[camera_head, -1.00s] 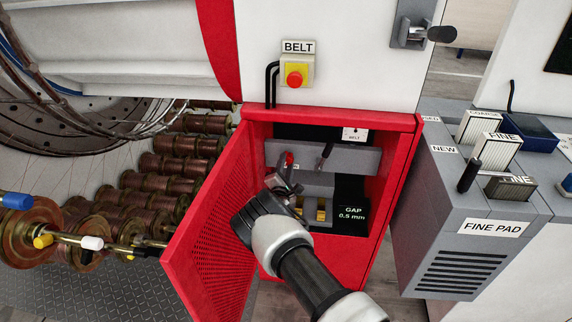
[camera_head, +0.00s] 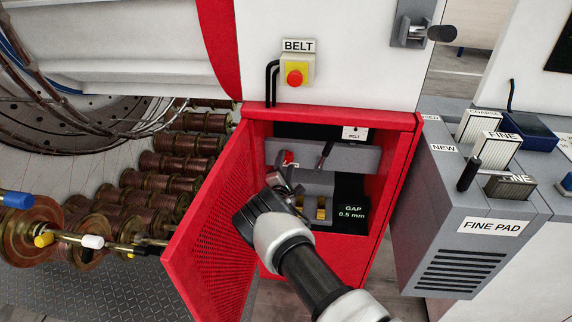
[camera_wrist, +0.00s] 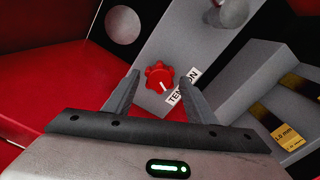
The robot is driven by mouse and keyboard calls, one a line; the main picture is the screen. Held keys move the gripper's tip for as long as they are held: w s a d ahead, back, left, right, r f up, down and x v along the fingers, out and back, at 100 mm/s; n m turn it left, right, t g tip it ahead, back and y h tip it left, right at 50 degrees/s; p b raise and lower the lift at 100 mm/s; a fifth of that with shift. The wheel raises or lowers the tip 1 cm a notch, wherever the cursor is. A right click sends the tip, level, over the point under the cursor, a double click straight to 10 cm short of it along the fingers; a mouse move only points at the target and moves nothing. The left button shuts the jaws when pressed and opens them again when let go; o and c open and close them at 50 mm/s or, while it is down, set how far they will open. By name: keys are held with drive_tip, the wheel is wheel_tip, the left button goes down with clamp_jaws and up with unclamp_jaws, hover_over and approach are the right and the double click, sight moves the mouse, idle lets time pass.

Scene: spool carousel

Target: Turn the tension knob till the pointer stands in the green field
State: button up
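The red lobed tension knob (camera_wrist: 158,76) is on a grey panel inside the open red cabinet, with a pale pointer line on its face. A white label (camera_wrist: 182,88) beside it is partly covered by my right finger. My gripper (camera_wrist: 159,80) is open, its fingertips on either side of the knob in the picture; I cannot tell whether they touch it. In the head view, the knob (camera_head: 288,157) shows just beyond my gripper (camera_head: 284,176). No green field on the panel can be made out.
The perforated red door (camera_head: 215,225) stands open on the left. The cabinet's right wall (camera_head: 394,190) bounds the space. A black gap sign (camera_head: 351,212) and yellow-marked blocks (camera_wrist: 287,137) are below right of the knob. A dark lever (camera_head: 326,155) is right of it.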

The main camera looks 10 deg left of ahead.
drive_tip(key=shift+s, duration=0.1)
drive_tip(key=s+p, duration=0.3)
drive_tip(key=s, duration=1.4)
drive_tip(key=shift+a, duration=0.25)
drive_tip(key=shift+s, duration=0.1)
